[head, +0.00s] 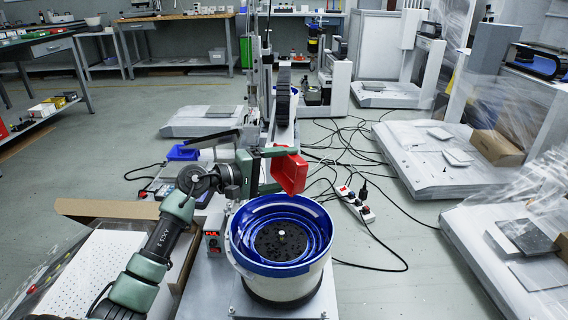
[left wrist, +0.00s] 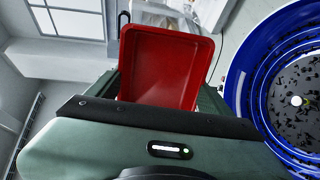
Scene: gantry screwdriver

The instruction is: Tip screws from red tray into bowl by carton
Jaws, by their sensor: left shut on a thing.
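My left gripper (head: 274,157) is shut on the red tray (head: 291,173) and holds it in the air above the back rim of the blue bowl (head: 327,238). The tray is steeply tilted, with a corner pointing down. In the left wrist view the red tray (left wrist: 160,68) shows its inside, and I see no screws in it. The bowl (left wrist: 240,83) holds many small dark screws (left wrist: 290,88) scattered over its floor. My right gripper is not in view.
A small control box with a red display (head: 213,243) stands just left of the bowl. A blue tray (head: 183,153) lies farther back. A power strip (head: 356,203) and loose black cables lie on the floor at right. White platforms (head: 420,160) stand farther right.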

